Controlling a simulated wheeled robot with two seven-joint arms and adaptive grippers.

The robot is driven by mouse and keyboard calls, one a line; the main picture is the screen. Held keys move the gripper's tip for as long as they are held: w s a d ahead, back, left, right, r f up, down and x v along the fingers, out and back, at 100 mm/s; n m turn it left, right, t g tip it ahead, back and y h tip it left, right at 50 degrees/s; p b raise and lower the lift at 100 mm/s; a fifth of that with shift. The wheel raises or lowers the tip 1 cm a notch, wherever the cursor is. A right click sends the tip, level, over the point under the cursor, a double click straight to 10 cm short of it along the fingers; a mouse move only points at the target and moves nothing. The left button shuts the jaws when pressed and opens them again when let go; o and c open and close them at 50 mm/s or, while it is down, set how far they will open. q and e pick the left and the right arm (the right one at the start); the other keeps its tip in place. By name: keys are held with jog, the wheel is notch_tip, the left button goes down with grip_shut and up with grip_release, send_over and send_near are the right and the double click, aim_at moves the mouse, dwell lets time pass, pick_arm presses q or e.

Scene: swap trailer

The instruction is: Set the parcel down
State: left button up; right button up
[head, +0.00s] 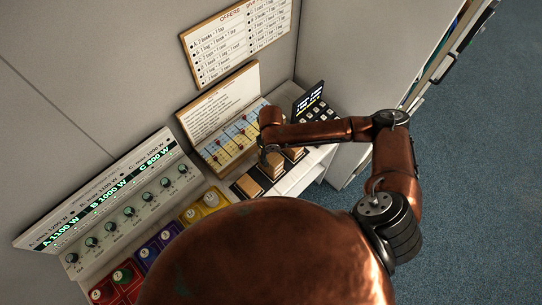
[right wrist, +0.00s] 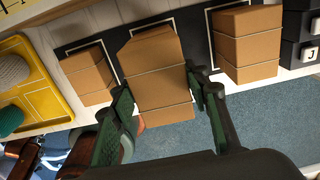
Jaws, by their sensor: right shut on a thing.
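The parcel (right wrist: 152,58) is a brown cardboard box tied with pale string. In the right wrist view it is between the two green-padded fingers of my right gripper (right wrist: 162,88), which is shut on it. It appears over the dark mat (right wrist: 196,32) with white outlines; I cannot tell whether it touches the mat. A similar box (right wrist: 84,76) is to its left and another (right wrist: 248,46) to its right. In the head view my right gripper (head: 267,151) is small and partly hidden among the boxes. My left gripper is not in view.
A yellow tray (right wrist: 48,108) with round items lies left of the mat. A dark keypad (head: 318,112) stands behind on the right. A card with pins (head: 232,138), a dial panel (head: 120,205) and an offers board (head: 238,40) line the wall.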

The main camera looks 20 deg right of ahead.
aim_at(271, 155)
jog(key=shift+f, duration=0.15)
jog(key=o, duration=1.2)
jog(key=shift+o, duration=0.2)
notch_tip(271, 155, up, 12)
jog(key=shift+r+b, duration=0.2)
jog(key=shift+b, duration=0.25)
